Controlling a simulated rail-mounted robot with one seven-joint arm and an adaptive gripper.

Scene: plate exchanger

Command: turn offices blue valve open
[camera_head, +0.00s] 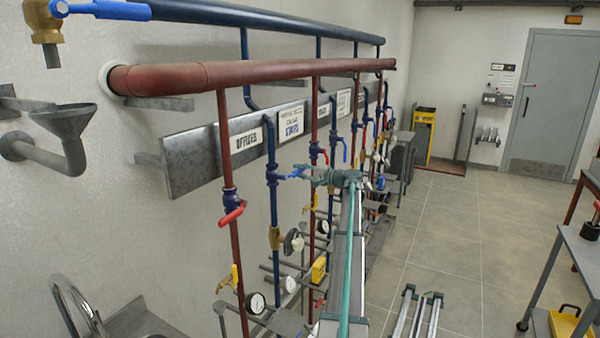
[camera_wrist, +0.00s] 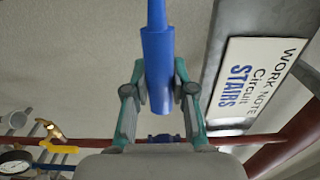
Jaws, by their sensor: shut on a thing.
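The offices blue valve (camera_head: 272,174) sits on a vertical blue pipe below the OFFICES sign (camera_head: 248,139). Its blue lever handle (camera_head: 292,175) sticks out to the right, crosswise to the pipe. My gripper (camera_head: 304,172) is at the handle's outer end. In the wrist view the blue handle (camera_wrist: 158,62) runs up between the two green fingers of my gripper (camera_wrist: 160,92). The fingers are shut on the handle, one on each side. The valve body is hard to make out in the wrist view.
A red-handled valve (camera_head: 232,213) is on the red pipe to the left. More red and blue pipes with valves stand behind, to the right. A STAIRS sign (camera_wrist: 255,80) is close beside my gripper. Gauges (camera_head: 256,303) and yellow handles sit lower down.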

